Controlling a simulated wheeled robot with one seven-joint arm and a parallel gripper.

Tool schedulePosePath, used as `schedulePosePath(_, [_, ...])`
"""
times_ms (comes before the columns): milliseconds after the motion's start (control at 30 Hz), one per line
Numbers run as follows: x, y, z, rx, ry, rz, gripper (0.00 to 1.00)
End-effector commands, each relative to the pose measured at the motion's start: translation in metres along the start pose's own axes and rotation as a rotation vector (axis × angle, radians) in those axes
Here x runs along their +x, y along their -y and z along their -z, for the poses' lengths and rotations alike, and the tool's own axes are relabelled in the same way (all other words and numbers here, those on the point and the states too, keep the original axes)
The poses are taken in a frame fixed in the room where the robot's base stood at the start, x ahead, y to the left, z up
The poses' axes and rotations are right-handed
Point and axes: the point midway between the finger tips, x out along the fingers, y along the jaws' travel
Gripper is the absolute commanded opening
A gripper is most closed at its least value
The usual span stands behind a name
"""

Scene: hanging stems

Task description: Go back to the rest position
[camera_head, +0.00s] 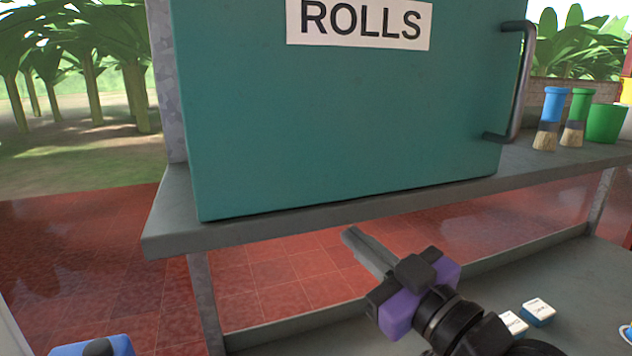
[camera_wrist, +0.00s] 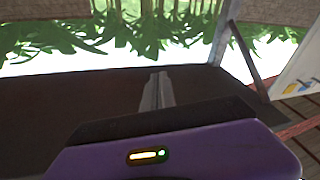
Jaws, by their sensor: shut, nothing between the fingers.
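My gripper (camera_head: 347,233) is in the lower middle of the head view, just below the front edge of the grey shelf in the picture. Its two grey fingers are together with nothing between them, and its body is purple and black. In the wrist view the closed fingers (camera_wrist: 157,82) point away over a dark surface. No hanging stems show near the fingers.
A teal cabinet (camera_head: 340,120) labelled "ROLLS", with a metal handle (camera_head: 525,80), stands on the grey shelf (camera_head: 165,225). Blue (camera_head: 551,115) and green (camera_head: 577,115) brushes and a green cup (camera_head: 605,123) are at right. Small white-and-blue boxes (camera_head: 538,312) lie lower right.

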Motion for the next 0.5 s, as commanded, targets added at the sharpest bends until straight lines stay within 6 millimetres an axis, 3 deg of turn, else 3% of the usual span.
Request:
schedulePosePath(233, [-0.045,-0.025,-0.002,0.234,-0.178,-0.258,0.0])
schedulePosePath(500, [-0.119,-0.028,-0.042,0.382,-0.241,-0.503,0.0])
